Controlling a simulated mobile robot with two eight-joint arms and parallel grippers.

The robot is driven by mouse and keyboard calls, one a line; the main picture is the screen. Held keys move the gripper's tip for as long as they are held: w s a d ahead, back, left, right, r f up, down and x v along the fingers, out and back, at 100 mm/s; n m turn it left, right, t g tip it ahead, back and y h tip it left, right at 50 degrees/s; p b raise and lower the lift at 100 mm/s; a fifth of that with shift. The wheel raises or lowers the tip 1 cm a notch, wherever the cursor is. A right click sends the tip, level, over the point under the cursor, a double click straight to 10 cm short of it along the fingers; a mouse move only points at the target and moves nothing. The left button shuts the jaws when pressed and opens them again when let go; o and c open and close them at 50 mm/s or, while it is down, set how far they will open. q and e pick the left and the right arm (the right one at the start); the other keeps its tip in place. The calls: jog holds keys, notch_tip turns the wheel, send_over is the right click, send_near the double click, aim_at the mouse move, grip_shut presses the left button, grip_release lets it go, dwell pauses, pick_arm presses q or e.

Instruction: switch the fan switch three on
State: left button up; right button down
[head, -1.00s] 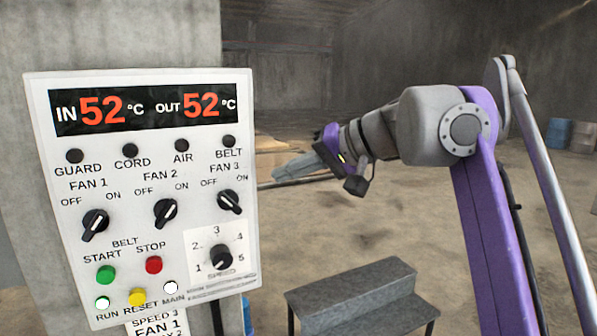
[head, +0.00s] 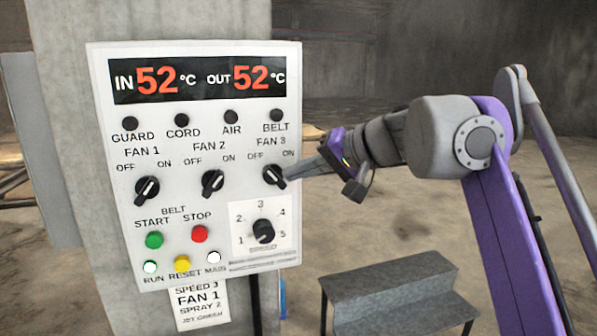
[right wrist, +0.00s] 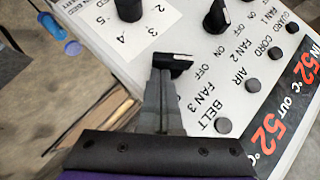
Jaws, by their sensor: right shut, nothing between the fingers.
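The fan 3 switch (head: 275,175) is a black knob with a white mark, at the right of the switch row on the white control panel (head: 115,215). Its bar slants from upper left to lower right, toward OFF. In the right wrist view the knob (right wrist: 172,60) has its white mark at the end near OFF. My right gripper (head: 289,182) is shut and empty, with its tips at the knob's right side. In the wrist view its fingers (right wrist: 163,82) meet the knob's edge; I cannot tell if they touch. My left gripper is not in view.
The fan 1 knob (head: 147,189) and fan 2 knob (head: 213,183) slant toward ON. The speed dial (head: 263,231) sits below fan 3. The panel hangs on a concrete pillar (head: 65,70). A grey step bench (head: 395,290) stands on the floor at right.

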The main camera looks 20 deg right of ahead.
aim_at(284, 187)
jog(key=shift+d+f+m+y, duration=0.15)
jog(key=shift+f+m+y, duration=0.4)
jog(key=shift+y, duration=0.35)
jog(key=shift+f+m+t+y, duration=0.15)
jog(key=shift+m+t+y, duration=0.2)
jog(key=shift+t+y, duration=0.05)
jog(key=shift+f+m+t+y+b, duration=0.3)
jog(key=shift+f+m+t+y, duration=0.4)
jog(key=shift+m+y, duration=0.45)
jog(key=m+t+y, duration=0.1)
jog(key=a+f+m+t, duration=0.1)
jog(key=m, duration=0.1)
jog(key=shift+s+y, duration=0.1)
jog(key=shift+y, duration=0.25)
jog(key=shift+a+f+m+t, duration=0.2)
jog(key=shift+m+t, duration=0.6)
jog(key=shift+m, duration=0.2)
jog(key=shift+a+f+m+t, duration=0.2)
jog(key=shift+m+t, duration=0.6)
jog(key=shift+m, duration=0.15)
